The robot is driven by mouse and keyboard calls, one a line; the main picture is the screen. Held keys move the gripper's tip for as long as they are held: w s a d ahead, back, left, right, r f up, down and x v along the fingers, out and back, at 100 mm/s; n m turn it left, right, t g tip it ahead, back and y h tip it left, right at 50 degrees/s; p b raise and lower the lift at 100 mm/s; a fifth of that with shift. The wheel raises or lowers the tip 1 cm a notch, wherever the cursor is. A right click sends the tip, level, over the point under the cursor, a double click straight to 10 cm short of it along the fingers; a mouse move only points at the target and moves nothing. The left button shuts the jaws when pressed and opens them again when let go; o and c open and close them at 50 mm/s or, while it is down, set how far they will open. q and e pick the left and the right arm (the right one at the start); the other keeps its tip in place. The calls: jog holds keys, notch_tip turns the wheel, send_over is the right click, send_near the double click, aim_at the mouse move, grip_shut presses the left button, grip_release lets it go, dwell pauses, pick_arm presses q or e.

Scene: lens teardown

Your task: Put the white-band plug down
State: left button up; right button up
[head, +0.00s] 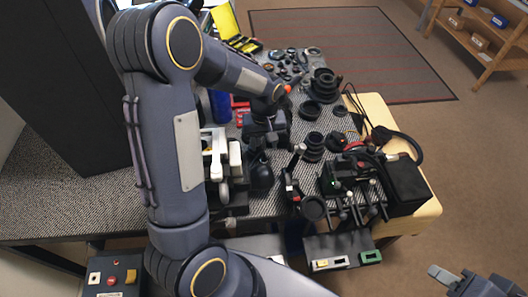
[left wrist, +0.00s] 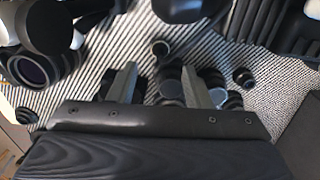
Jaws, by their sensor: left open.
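My left gripper (left wrist: 159,68) is open in the left wrist view, with its two grey fingers apart over the patterned tabletop. A small dark round piece with a pale ring (left wrist: 160,47) sits just beyond the gap between the fingertips; I cannot tell for sure that it is the white-band plug. Another small dark ringed piece (left wrist: 242,77) lies to the right of the fingers. Nothing is visibly clamped. In the head view the left fingertips are hidden behind my wrist. My right gripper (head: 442,273) is at the bottom right, away from the table; its jaw opening is unclear.
The patterned table (head: 65,212) is crowded with dark lens parts. A stacked dark lens part (head: 323,85) stands at the back, and a black box (head: 405,187) at the right. A yellow case (head: 238,38) lies open at the far end. A dark panel (head: 60,90) rises at left.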

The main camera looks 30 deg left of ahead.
aim_at(264, 159)
pick_arm(q)
notch_tip(264, 159, up, 4)
jog(key=shift+f, duration=0.1)
jog(key=shift+c, duration=0.5)
jog(key=shift+d+p, duration=0.15)
jog(key=shift+p, duration=0.2)
jog(key=shift+c, duration=0.8)
jog(key=m+p, duration=0.1)
jog(key=p, duration=0.1)
jog(key=f+m+p, duration=0.2)
jog(key=p, duration=0.1)
jog(key=shift+w+d+f+m+p, duration=0.1)
jog(key=shift+w+d+m+p, duration=0.2)
jog(key=shift+p, duration=0.05)
jog(key=shift+w+a+f+m, duration=0.1)
jog(key=shift+a+f+m, duration=0.15)
jog(key=shift+m, duration=0.05)
jog(key=shift+a+f+p, duration=0.1)
jog(key=shift+f+p, duration=0.2)
jog(key=f, duration=0.5)
jog(key=s+f, duration=0.1)
jog(key=f, duration=0.1)
jog(key=shift+s+f+p, duration=0.1)
jog(key=shift+f+p, duration=0.2)
jog(key=shift+p, duration=0.05)
grip_shut()
